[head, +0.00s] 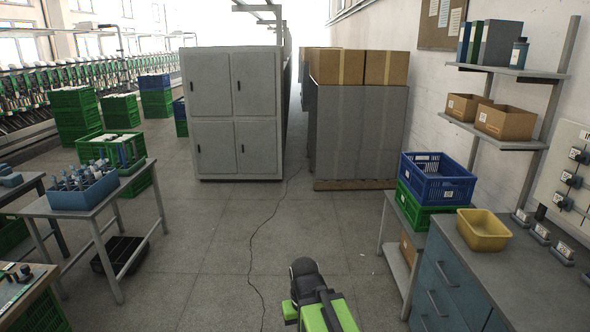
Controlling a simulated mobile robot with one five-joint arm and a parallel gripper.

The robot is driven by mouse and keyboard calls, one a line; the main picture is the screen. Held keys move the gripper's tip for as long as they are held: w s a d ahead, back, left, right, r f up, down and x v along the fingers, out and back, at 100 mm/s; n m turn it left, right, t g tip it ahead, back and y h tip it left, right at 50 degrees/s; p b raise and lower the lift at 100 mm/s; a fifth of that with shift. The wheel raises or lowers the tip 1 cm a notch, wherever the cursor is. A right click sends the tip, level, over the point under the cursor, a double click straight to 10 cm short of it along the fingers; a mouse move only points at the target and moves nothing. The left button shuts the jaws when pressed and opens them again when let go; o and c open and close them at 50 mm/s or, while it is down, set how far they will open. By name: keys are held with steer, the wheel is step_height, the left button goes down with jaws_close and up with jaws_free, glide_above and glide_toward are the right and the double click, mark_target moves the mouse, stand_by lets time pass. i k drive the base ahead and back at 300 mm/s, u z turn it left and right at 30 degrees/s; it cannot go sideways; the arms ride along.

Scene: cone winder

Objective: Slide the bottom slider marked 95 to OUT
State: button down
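A pale panel (575,137) is on the wall at the right edge of the head view, partly cut off by the frame. Several small dark fittings with white labels sit on it; the lowest in view (559,199) is near the panel's bottom. The labels are too small to read, so I cannot tell which fitting is marked 95 or where OUT is. My green and black arm shows at the bottom centre, with its dark end (306,269) over the floor, well left of the panel. I cannot make out its fingers.
A workbench (520,275) with blue drawers runs below the panel. A yellow bin (483,230) and several small labelled blocks stand on it. Blue and green crates (437,180) sit on the table to its left.

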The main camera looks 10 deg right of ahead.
mark_target(562, 202)
steer(key=z, duration=0.35)
steer(key=i, duration=2.1)
steer(key=z, duration=0.55)
steer(key=i, duration=0.8)
steer(key=z, duration=0.25)
